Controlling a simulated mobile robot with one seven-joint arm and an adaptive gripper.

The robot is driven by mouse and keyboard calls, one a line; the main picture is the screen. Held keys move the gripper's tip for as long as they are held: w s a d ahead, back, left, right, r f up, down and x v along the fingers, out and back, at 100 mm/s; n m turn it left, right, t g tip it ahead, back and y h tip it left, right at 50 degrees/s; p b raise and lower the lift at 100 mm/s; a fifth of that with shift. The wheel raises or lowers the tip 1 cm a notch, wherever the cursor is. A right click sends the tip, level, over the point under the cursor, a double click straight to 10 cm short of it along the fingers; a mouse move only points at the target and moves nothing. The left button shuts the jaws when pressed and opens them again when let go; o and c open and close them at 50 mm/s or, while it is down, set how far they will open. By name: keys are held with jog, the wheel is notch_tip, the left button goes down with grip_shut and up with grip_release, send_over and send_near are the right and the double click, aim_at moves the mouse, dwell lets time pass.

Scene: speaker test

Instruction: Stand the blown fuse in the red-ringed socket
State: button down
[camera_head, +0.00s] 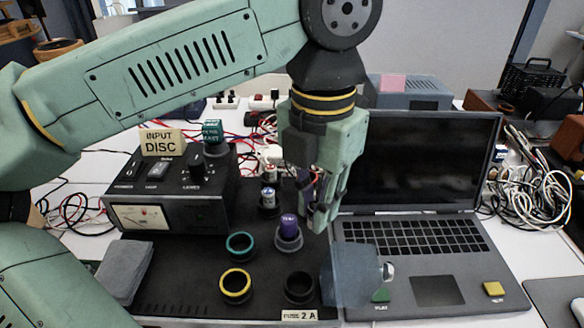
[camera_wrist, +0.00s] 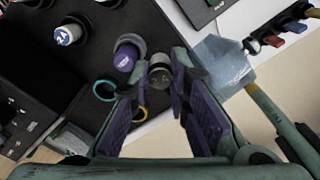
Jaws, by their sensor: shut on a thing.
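My gripper (camera_head: 320,212) hangs point-down over the right side of the black panel, beside the laptop. In the wrist view its fingertips (camera_wrist: 160,84) close around a dark grey cylinder (camera_wrist: 160,72), which seems to be the blown fuse; no label is readable. In the head view the fingers hide it. Three empty sockets show: teal-ringed (camera_head: 240,246), yellow-ringed (camera_head: 235,286) and plain black (camera_head: 300,287). A purple fuse (camera_head: 288,228) stands in a grey socket; it also shows in the wrist view (camera_wrist: 126,56). I cannot make out a red ring.
A meter box (camera_head: 178,192) stands behind left on the panel. An open laptop (camera_head: 425,240) is close on the right. A translucent blue piece (camera_head: 350,277) lies at the panel's front right corner. A grey cloth (camera_head: 124,270) lies left.

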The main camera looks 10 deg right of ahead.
jog(key=shift+w+a+f, duration=0.1)
jog(key=shift+a, duration=0.1)
jog(key=shift+w, duration=0.3)
jog(key=w+d+p, duration=0.1)
jog(key=w, duration=0.4)
jog(key=w+d+f+p, duration=0.1)
jog(key=w+p, duration=0.1)
jog(key=w, duration=0.2)
jog(key=w+d+p, duration=0.1)
jog(key=w, duration=0.4)
jog(key=shift+w+d+f+p, duration=0.1)
jog(key=shift+w+f+p, duration=0.05)
jog(key=shift+w+p, duration=0.15)
notch_tip(320, 180, down, 3)
jog(key=shift+w+f+p, duration=0.15)
jog(key=shift+f+p, duration=0.05)
jog(key=shift+p, duration=0.5)
jog(key=shift+f+b, duration=0.55)
jog(key=shift+f, duration=0.05)
jog(key=c, duration=1.5)
grip_release()
jog(key=shift+c, duration=0.2)
jog(key=shift+r, duration=0.1)
